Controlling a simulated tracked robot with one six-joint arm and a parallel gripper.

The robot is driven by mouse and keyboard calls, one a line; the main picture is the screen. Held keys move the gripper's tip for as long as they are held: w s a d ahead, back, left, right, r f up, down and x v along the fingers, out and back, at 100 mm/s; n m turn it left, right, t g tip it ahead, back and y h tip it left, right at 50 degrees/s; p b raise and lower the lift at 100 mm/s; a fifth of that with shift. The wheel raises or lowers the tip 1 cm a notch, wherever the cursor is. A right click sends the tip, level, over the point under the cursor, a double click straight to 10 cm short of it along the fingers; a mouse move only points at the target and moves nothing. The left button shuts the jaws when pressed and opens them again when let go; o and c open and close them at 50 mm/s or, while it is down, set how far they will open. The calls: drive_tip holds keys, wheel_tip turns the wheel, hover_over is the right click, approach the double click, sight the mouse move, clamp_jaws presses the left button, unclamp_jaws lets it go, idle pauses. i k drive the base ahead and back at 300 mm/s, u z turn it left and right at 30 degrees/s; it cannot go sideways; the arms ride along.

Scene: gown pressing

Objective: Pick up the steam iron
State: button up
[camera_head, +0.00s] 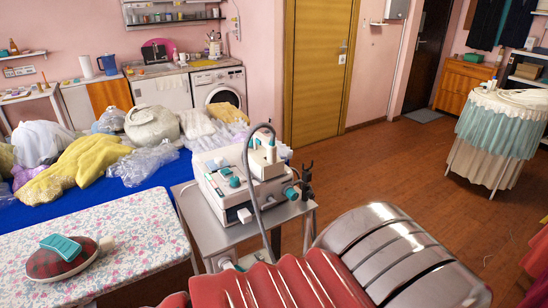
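A white appliance with teal knobs (241,185) stands on a grey metal cart (203,224) in the middle of the head view. A grey hose (247,178) arches over its front and hangs down past the cart's edge. Upright white parts (263,157) sit on top of the appliance. I cannot tell whether one of them is the steam iron; no separate iron shows clearly. A red tartan pad (45,264) with a teal slotted piece (62,247) on it lies on the floral ironing surface (135,224) at lower left. I cannot make out my gripper.
Large red ribbed and shiny grey shapes fill the bottom right foreground. A small black forked piece (307,172) rises by the cart's right side. Fabrics and plastic bags lie on a blue-covered surface (165,182). A draped round table (497,133) stands far right. Wooden floor (400,165) lies open between.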

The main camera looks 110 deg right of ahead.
sight(265, 163)
drive_tip(key=z, duration=0.05)
drive_tip(key=k, duration=0.55)
drive_tip(key=z, duration=2.35)
drive_tip(key=i, duration=0.5)
drive_tip(key=z, duration=0.05)
